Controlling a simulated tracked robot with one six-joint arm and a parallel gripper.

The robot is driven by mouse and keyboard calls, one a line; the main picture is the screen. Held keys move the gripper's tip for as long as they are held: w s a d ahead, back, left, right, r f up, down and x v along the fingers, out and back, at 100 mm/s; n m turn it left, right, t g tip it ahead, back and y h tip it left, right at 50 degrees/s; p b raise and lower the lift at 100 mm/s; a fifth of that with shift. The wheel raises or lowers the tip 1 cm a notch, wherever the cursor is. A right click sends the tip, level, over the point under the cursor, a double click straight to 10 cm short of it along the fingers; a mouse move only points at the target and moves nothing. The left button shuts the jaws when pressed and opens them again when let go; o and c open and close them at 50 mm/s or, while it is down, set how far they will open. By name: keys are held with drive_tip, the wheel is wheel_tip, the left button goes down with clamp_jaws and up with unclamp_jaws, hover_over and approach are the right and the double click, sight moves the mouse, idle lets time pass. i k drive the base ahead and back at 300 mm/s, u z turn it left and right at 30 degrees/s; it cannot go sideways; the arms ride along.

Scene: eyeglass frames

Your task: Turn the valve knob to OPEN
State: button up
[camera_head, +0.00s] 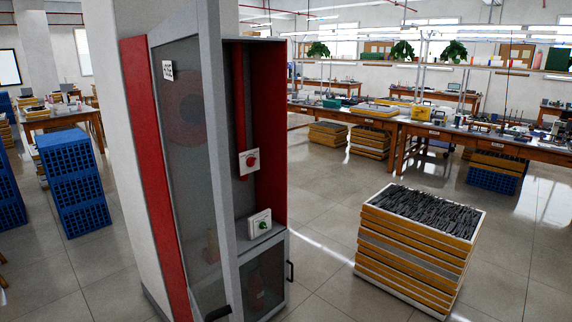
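A red and grey cabinet stands against a white pillar. Inside it, a red round knob (251,161) sits on a white plate fixed to a vertical red pipe (239,110). Below it, a green knob (262,226) sits on a white box resting on the grey shelf. Any OPEN marking is too small to read, and which knob is the valve knob I cannot tell. The glass door (190,150) stands swung out to the left, leaving the compartment open at the front. My gripper is not clearly in view.
A dark handle-like part (217,313) shows at the bottom edge. The lower compartment has a black handle (290,271). A stack of trays (415,250) filled with dark pieces stands to the right. Blue crates (75,185) stand left. Floor (325,275) between cabinet and trays is clear.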

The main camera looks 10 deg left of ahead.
sight(251, 161)
drive_tip(key=z, duration=0.45)
drive_tip(key=i, duration=2.45)
drive_tip(key=u, duration=1.7)
